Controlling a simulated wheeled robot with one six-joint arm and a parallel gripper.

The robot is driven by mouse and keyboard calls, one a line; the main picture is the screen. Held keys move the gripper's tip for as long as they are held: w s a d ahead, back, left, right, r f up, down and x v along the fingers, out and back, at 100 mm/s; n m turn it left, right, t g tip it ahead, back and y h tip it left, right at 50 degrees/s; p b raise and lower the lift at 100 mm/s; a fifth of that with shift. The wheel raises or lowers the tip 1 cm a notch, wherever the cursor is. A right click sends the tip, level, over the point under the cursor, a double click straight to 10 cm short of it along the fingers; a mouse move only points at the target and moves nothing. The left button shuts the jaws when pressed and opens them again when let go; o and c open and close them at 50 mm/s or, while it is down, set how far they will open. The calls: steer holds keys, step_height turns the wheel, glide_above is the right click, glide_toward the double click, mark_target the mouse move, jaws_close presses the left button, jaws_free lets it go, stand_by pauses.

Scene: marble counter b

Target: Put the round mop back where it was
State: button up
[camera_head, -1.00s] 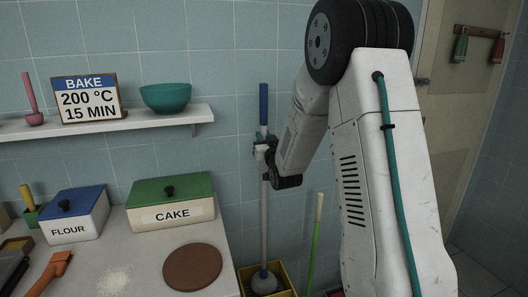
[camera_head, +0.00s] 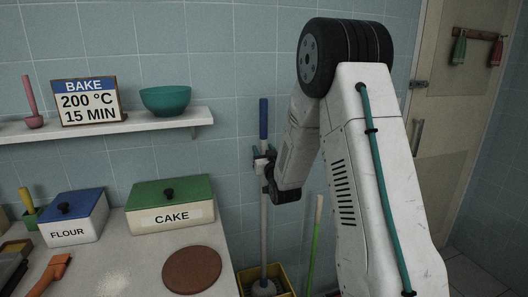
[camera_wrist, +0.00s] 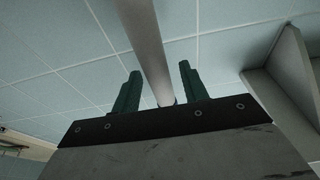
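The round mop (camera_head: 264,232) stands nearly upright, with a blue top grip, a pale handle and a grey round head. Its head is down inside a yellow bucket (camera_head: 243,281) on the floor beside the counter; the bottom is cut off by the picture edge. My gripper (camera_head: 263,156) is at the handle just below the blue grip. In the wrist view, the handle (camera_wrist: 146,40) runs between the two green fingers of my gripper (camera_wrist: 158,88), with gaps on both sides, so the gripper is open around it.
A green pole (camera_head: 315,240) stands right of the bucket. The counter (camera_head: 135,262) at left holds a flour box (camera_head: 73,217), a cake box (camera_head: 170,204) and a brown disc (camera_head: 192,268). A shelf (camera_head: 140,125) is above it. A door (camera_head: 450,130) is at right.

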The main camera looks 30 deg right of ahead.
steer(key=shift+r, duration=0.1)
steer(key=shift+s, duration=0.2)
steer(key=v, duration=1.1)
steer(key=s+a+r+n+g+y, duration=0.2)
steer(key=s+a+r+g+y, duration=0.15)
steer(key=s+a+g, duration=0.75)
steer(key=s+a+r+g+y, duration=0.1)
steer(key=s+a+g, duration=0.2)
steer(key=s, duration=0.8)
steer(key=s+a+r+n+g+y, duration=0.1)
steer(key=s+a+g, duration=0.3)
steer(key=s, duration=0.8)
steer(key=shift+s+a+g, duration=0.2)
steer(key=shift+a+g, duration=0.1)
steer(key=shift+a, duration=0.2)
